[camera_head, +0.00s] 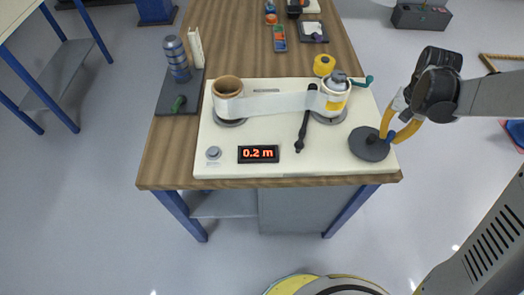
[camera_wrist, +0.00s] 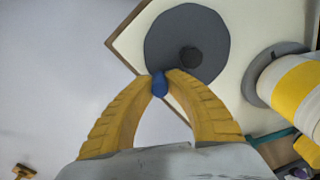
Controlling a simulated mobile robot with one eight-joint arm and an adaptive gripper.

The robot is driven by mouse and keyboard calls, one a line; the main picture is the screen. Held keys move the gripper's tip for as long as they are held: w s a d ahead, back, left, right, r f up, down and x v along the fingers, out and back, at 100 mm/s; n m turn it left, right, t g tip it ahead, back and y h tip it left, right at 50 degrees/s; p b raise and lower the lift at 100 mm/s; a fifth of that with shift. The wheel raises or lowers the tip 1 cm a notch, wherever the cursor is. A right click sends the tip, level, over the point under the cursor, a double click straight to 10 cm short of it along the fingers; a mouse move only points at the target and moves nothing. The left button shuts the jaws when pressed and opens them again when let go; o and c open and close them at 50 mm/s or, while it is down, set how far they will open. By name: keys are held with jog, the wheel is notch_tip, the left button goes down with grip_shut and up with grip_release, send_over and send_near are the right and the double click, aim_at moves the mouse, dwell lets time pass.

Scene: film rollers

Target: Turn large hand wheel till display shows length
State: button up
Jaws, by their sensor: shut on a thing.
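The large hand wheel (camera_head: 369,146) is a dark grey disc at the right end of the cream panel; it also shows in the wrist view (camera_wrist: 178,36). A blue crank handle (camera_wrist: 160,84) stands at its rim. My gripper (camera_head: 388,130) is at the wheel's right side, its yellow fingers shut on the blue handle, as the wrist view (camera_wrist: 161,76) shows. The display (camera_head: 258,154) reads 0.2 m in orange. Translucent film (camera_head: 280,103) runs between the brown core roll (camera_head: 229,98) and the yellow and white roll (camera_head: 334,97).
A black lever (camera_head: 302,130) stands on the panel between the rolls and the wheel. A grey knob (camera_head: 213,153) sits left of the display. A dark tray with a blue-grey cylinder (camera_head: 177,58) is at the left. The floor right of the table is clear near my arm.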

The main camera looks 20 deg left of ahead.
jog(key=shift+w+a, duration=0.25)
jog(key=shift+w, duration=0.05)
